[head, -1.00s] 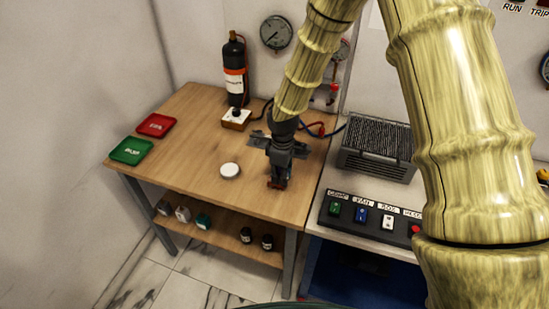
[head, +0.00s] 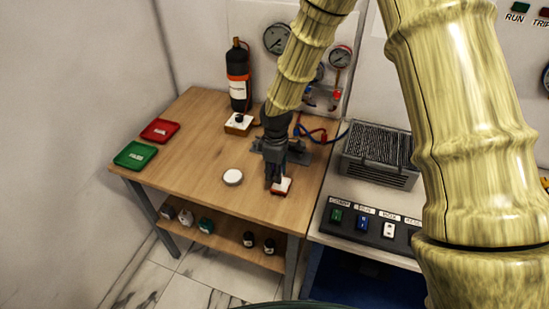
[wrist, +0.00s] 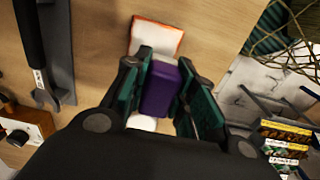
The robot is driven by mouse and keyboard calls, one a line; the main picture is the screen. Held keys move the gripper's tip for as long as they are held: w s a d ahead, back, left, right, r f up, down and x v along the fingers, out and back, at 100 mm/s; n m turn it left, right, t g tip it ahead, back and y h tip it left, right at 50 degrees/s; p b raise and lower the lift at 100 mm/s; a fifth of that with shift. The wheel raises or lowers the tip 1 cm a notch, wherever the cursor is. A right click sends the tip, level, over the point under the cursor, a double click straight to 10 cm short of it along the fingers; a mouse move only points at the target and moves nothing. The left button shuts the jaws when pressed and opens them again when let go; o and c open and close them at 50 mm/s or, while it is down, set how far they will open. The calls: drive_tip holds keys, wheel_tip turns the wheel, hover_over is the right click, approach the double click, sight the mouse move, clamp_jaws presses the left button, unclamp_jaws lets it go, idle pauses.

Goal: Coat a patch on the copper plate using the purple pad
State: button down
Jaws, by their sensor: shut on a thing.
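My gripper (head: 274,180) is low over the front right of the wooden table. In the wrist view my gripper (wrist: 160,90) is shut on the purple pad (wrist: 160,85), a block between its green-faced fingers. Just past the pad lies a small flat piece with a white top and orange-copper edge (wrist: 157,38), which looks like the copper plate. It shows in the head view (head: 283,187) beside the fingertips. The pad hides its middle, and I cannot tell whether the pad touches it. The pad is not distinguishable in the head view.
A white round disc (head: 233,177) lies left of my gripper. A green tray (head: 135,154) and a red tray (head: 159,131) sit at the far left. A gas cylinder (head: 239,80) and a knobbed box (head: 239,124) stand behind. A switch panel (head: 372,228) is right. The table's left middle is clear.

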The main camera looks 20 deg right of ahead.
drive_tip(key=shift+w+r+p, duration=0.15)
drive_tip(key=shift+r+p, duration=0.4)
drive_tip(key=shift+r, duration=0.4)
drive_tip(key=shift+r+p, duration=0.75)
drive_tip(key=shift+r, duration=0.35)
drive_tip(key=shift+f, duration=0.15)
